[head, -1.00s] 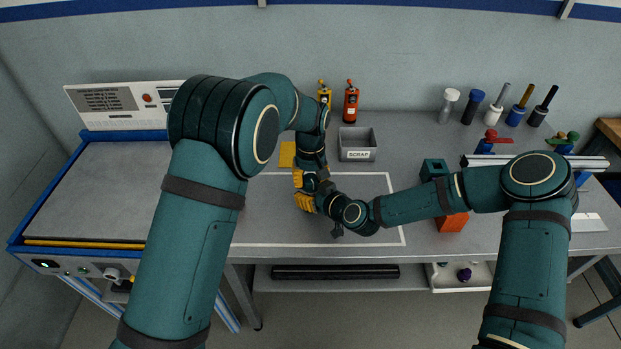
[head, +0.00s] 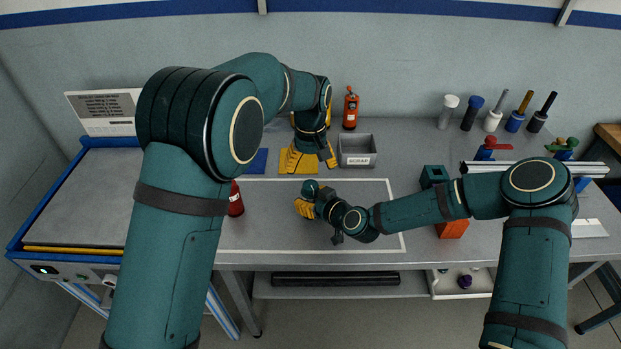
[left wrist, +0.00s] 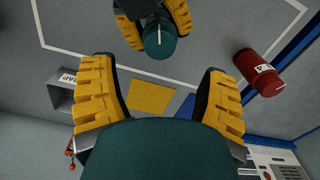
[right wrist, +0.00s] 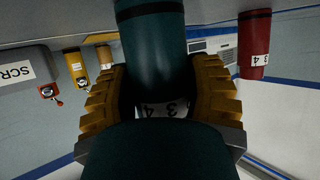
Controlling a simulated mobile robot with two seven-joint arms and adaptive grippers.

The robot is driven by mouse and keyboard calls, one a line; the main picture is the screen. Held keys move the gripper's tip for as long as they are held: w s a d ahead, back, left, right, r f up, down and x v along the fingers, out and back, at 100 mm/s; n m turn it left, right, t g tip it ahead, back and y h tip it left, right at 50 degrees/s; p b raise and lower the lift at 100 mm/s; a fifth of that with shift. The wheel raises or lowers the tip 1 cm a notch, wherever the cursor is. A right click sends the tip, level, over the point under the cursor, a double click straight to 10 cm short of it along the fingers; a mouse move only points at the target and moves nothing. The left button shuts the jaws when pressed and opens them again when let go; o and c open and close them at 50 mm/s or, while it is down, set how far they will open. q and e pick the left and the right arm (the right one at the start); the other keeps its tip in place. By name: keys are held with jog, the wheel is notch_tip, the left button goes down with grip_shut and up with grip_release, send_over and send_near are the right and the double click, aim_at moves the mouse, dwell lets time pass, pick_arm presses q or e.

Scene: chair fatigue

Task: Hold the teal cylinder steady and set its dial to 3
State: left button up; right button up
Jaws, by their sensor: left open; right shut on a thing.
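I cannot tell which number is set. My left gripper (head: 311,160) is open and empty, behind and apart from the cylinder, over the yellow square (head: 298,157).
A red cylinder (head: 236,202) with numbers stands left of the teal one, beside my left arm. The grey scrap bin (head: 357,151) is close right of my left gripper. The mat (head: 350,195) right of the cylinder is largely clear.

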aim_at(310, 185)
pick_arm(q)
jog(key=shift+r, duration=2.3)
pick_arm(e)
jog(key=o, duration=1.4)
jog(key=shift+c, duration=0.2)
